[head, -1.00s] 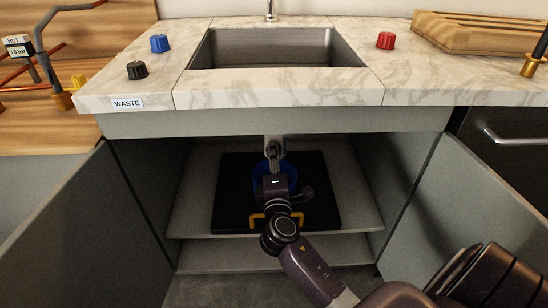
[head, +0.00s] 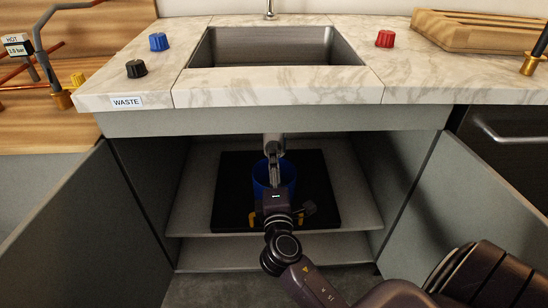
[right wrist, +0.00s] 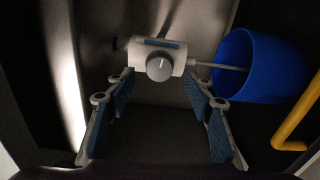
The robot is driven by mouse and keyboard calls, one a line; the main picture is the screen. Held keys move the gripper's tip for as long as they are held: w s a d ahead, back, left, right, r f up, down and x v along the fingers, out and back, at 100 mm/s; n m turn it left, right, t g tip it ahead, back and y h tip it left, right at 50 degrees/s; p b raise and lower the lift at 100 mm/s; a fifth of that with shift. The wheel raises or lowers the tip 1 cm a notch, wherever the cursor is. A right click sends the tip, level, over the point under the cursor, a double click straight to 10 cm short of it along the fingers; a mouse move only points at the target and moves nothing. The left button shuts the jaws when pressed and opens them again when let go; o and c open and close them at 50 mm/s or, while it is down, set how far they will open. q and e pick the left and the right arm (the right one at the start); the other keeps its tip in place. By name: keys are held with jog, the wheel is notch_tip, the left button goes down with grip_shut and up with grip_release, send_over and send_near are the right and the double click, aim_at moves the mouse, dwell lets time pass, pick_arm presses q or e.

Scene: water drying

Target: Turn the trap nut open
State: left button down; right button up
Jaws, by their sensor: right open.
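The trap (right wrist: 145,50) is a pale fitting under the sink with a round grey nut (right wrist: 159,67) facing my right wrist camera. In the head view, the trap (head: 273,143) hangs below the counter, partly behind my gripper. My right gripper (right wrist: 160,88) is open and empty. Its blue-padded fingers are spread to either side below the nut, which appears centred between and just past the fingertips. In the head view, this gripper (head: 274,160) points up toward the trap. I cannot tell whether it touches. My left gripper is not in view.
A blue bucket (right wrist: 262,65) stands on a black mat (head: 228,195) inside the cabinet, with a thin pale rod reaching across it. A yellow handle (right wrist: 297,122) is at the right. The open cabinet doors (head: 65,220) flank the space.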

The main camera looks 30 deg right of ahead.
jog(key=v, duration=0.7)
jog(key=shift+s, duration=0.15)
